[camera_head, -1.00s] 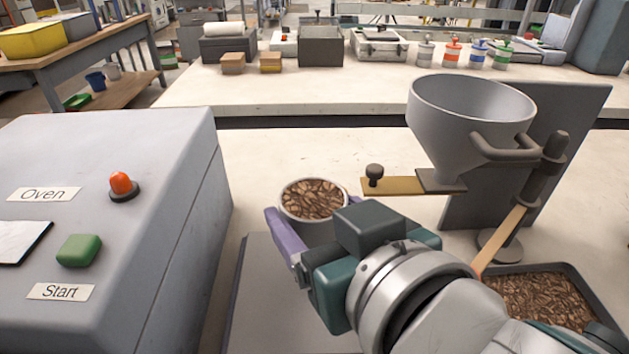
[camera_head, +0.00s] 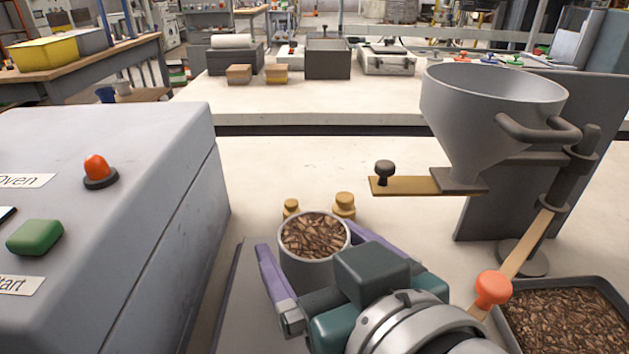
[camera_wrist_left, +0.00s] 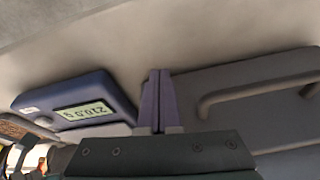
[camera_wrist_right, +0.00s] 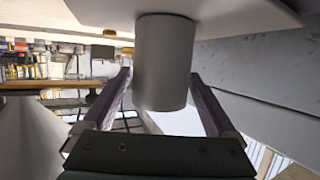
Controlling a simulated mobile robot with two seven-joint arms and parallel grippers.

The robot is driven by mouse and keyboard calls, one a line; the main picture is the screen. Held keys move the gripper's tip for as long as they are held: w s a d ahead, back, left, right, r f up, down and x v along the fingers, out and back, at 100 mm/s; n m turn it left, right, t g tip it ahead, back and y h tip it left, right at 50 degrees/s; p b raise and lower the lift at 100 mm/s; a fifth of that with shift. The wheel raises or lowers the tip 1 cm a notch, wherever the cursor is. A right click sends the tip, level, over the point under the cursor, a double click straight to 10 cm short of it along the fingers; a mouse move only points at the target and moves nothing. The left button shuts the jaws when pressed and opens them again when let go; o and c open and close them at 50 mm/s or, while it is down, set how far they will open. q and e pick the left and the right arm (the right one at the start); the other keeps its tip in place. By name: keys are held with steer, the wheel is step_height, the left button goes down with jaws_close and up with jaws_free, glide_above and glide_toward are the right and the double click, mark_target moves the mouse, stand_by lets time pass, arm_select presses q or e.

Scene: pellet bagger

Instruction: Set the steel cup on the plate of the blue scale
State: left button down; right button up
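The steel cup (camera_head: 308,275), full of brown pellets, stands upright between the purple fingers of my right gripper (camera_head: 305,250). In the right wrist view the cup (camera_wrist_right: 163,60) appears upside down, its base against a pale flat plate (camera_wrist_right: 240,12). My right gripper's fingers (camera_wrist_right: 162,85) lie on either side of the cup with narrow gaps, so it looks open. The blue scale (camera_wrist_left: 35,100) shows in the left wrist view with an inverted display of about 216.5 g and a grey plate edge. My left gripper (camera_wrist_left: 160,95) is shut and empty. The head view hides the scale.
Two brass weights (camera_head: 344,206) stand behind the cup. A grey hopper (camera_head: 490,120) with a brown slide gate (camera_head: 410,186) is to the right. The oven (camera_head: 130,200) is left.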

steer(key=shift+o, duration=0.4)
arm_select(q)
steer(key=shift+r, duration=0.1)
arm_select(e)
steer(key=shift+r, duration=0.1)
steer(key=shift+s+d+r, duration=0.1)
steer(key=shift+s+d, duration=0.05)
steer(key=shift+s, duration=0.2)
arm_select(q)
steer(key=shift+r+p, duration=0.45)
steer(key=shift+p, duration=0.05)
arm_select(e)
steer(key=v, duration=1.1)
steer(key=shift+s, duration=0.1)
